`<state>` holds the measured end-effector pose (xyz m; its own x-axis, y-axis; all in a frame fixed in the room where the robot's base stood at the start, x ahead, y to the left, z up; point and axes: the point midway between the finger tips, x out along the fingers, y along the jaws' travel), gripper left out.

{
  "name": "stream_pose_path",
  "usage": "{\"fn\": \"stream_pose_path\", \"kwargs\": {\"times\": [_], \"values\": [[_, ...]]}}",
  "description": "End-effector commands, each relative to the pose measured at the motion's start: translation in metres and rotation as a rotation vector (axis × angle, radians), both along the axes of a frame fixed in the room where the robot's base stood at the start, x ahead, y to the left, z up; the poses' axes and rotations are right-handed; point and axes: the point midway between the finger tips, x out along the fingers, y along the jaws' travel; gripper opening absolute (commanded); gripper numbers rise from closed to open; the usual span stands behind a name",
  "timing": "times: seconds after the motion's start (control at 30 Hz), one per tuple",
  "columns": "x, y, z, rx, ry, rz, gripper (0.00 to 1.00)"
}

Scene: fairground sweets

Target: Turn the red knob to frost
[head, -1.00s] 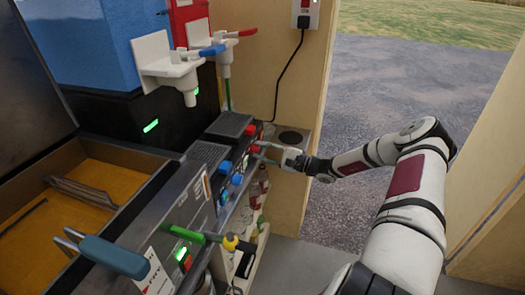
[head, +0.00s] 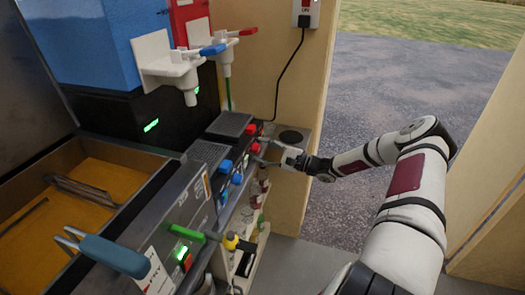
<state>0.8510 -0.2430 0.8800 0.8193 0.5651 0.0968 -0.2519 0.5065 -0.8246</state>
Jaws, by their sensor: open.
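Two red knobs sit on the front panel of the far machine, an upper one (head: 251,129) and a lower one (head: 255,148). My gripper (head: 261,150) is open, with its fingers pointing left at the panel around the lower red knob. I cannot tell whether the fingers touch it. The frost marking is too small to read from here.
Two blue knobs, one (head: 225,166) above the other (head: 237,179), are on the nearer panel to the left. A green lever (head: 187,234) sticks out nearer. White dispensers with a blue handle (head: 213,50) and a red handle (head: 248,31) stand above. A wooden wall (head: 290,75) rises behind.

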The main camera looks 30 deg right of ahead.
Motion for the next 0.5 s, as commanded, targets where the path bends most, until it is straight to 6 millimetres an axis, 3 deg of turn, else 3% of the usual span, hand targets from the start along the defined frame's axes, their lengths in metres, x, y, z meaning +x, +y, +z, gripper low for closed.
{"fn": "stream_pose_path", "kwargs": {"times": [0.17, 0.5], "values": [[-0.012, -0.009, -0.001, -0.001, 0.0, -0.003, 0.49], [-0.066, -0.047, -0.008, 0.0, 0.001, -0.004, 0.49]]}}
